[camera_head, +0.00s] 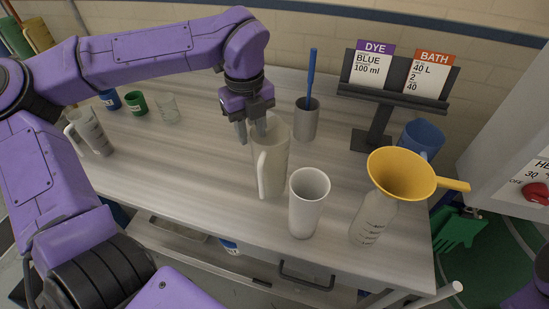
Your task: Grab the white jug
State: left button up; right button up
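The white jug (273,160) stands upright near the middle of the table, its handle toward the front. My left gripper (250,130) points down at the jug's rear left rim. Its two fingers are apart, one outside the rim on the left and the other at or over the rim; I cannot tell whether they touch it. The far rim is partly hidden by the gripper. My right gripper is not in view.
A white cup (308,205) stands close to the jug's front right. A yellow funnel (400,172) sits on a clear bottle (372,220). A grey holder (306,121) with a blue stick is behind. A graduated jug (92,132) stands left. The table's (190,175) left middle is clear.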

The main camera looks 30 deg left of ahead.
aim_at(255, 155)
pick_arm(q)
jog(key=f, duration=0.2)
jog(key=f+p, duration=0.1)
jog(key=f, duration=0.1)
jog(key=f+p, duration=0.1)
jog(key=f, duration=0.1)
jog(key=shift+w+d+f, duration=0.15)
jog(key=shift+w+d, duration=0.05)
jog(key=shift+d, duration=0.05)
jog(key=shift+f, duration=0.3)
jog(key=shift+s+r, duration=0.1)
jog(key=shift+s, duration=0.25)
jog(key=c, duration=0.4)
jog(key=shift+w, duration=0.15)
grip_shut()
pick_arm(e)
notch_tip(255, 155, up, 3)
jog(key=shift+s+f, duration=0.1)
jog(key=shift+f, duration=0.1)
